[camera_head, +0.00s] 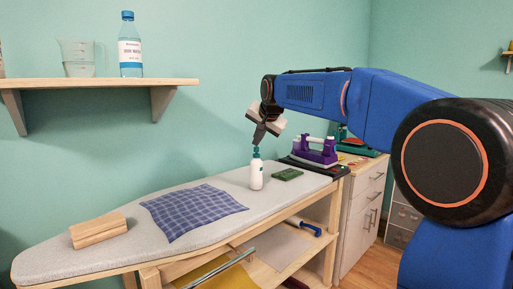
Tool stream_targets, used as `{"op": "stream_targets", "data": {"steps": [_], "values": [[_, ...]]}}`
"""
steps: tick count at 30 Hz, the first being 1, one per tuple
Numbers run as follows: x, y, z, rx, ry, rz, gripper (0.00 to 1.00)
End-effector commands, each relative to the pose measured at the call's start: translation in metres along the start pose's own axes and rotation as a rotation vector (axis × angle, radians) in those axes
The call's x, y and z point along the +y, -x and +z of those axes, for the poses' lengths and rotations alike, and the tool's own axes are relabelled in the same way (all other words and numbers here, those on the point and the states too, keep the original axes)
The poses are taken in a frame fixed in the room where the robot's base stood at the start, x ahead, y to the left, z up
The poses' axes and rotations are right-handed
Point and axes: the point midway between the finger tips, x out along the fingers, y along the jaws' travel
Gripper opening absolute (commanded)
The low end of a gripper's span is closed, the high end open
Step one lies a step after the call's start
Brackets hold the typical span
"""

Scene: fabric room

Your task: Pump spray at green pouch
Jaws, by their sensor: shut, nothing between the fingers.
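A white spray bottle (256,174) with a teal pump top stands upright on the grey ironing board (110,237). A small flat green pouch (287,174) lies on the board just right of the bottle. My gripper (257,143) is shut and points down directly above the bottle's pump top. Its fingertips are at or very near the top; I cannot tell if they touch. Nothing shows between the fingers.
A blue checked cloth (194,211) lies mid-board, and a wooden block (98,231) is at the left. A wall shelf (100,83) holds a jug (78,58) and a water bottle (130,45).

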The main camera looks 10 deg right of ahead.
Motion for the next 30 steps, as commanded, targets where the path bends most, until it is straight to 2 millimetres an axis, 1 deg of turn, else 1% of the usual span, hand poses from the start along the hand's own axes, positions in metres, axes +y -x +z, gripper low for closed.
{"op": "stream_targets", "data": {"steps": [5, 23, 30], "values": [[-0.003, 0.004, -0.004, 0.000, 0.000, 0.000, 0.00], [-0.028, 0.038, -0.028, 0.001, 0.000, -0.001, 0.00], [-0.030, 0.042, -0.031, 0.000, 0.000, 0.000, 0.00]]}}
